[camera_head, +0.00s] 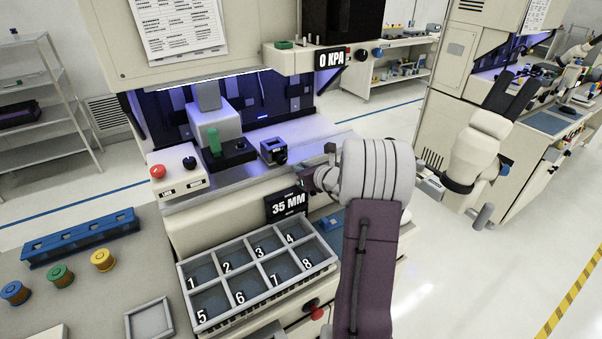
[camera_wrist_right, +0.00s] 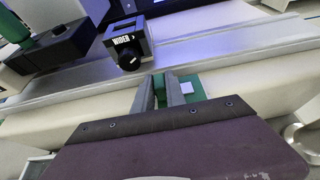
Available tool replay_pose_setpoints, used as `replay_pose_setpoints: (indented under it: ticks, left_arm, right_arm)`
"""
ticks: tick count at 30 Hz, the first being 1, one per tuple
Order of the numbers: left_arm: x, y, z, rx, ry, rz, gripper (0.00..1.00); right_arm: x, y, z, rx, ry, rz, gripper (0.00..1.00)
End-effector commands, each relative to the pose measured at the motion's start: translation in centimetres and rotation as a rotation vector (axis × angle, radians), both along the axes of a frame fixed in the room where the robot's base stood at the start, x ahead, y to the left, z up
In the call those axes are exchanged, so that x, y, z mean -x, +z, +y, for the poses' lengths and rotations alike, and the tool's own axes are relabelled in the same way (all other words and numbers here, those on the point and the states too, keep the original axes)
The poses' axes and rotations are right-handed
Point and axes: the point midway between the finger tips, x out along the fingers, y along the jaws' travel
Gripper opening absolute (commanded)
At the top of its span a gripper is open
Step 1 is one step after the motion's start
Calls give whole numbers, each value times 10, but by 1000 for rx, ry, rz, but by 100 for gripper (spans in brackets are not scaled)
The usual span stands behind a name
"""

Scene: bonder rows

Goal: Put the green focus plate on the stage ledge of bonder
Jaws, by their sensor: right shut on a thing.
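The green focus plate (camera_wrist_right: 186,90) shows in the right wrist view between and beside the two fingers of my right gripper (camera_wrist_right: 160,88), which is shut on it. A small pale patch is on the plate. In the head view my right gripper (camera_head: 306,180) is at the front right of the bonder (camera_head: 205,232), near the ledge's front edge; the plate is mostly hidden there. The stage ledge (camera_head: 222,186) is a pale metal strip across the bonder's front; it also shows in the wrist view (camera_wrist_right: 225,58). I cannot tell whether the plate touches it. My left gripper is out of view.
On the bonder are a black knob block (camera_head: 274,151), a green-handled lever (camera_head: 214,140) and a red-button box (camera_head: 178,171). A 35 MM display (camera_head: 287,204) hangs below the ledge. A numbered tray (camera_head: 257,274) stands in front. Spools and a blue rack (camera_head: 80,238) are at left.

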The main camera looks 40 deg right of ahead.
Motion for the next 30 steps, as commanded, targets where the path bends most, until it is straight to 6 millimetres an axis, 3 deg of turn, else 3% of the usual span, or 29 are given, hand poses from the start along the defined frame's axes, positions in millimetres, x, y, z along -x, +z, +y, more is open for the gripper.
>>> replay_pose_setpoints:
  ticks: [2,14,15,17,30]
  left_arm:
    - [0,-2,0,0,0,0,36]
    - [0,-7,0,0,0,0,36]
    - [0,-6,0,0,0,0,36]
    - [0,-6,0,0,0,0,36]
    - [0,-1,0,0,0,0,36]
  right_arm:
    - [0,-9,0,-1,0,-1,0]
    - [0,-14,0,2,1,-3,0]
    - [0,-13,0,3,0,-3,21]
    - [0,-13,0,2,1,-2,38]
    - [5,-6,-1,2,-1,-3,38]
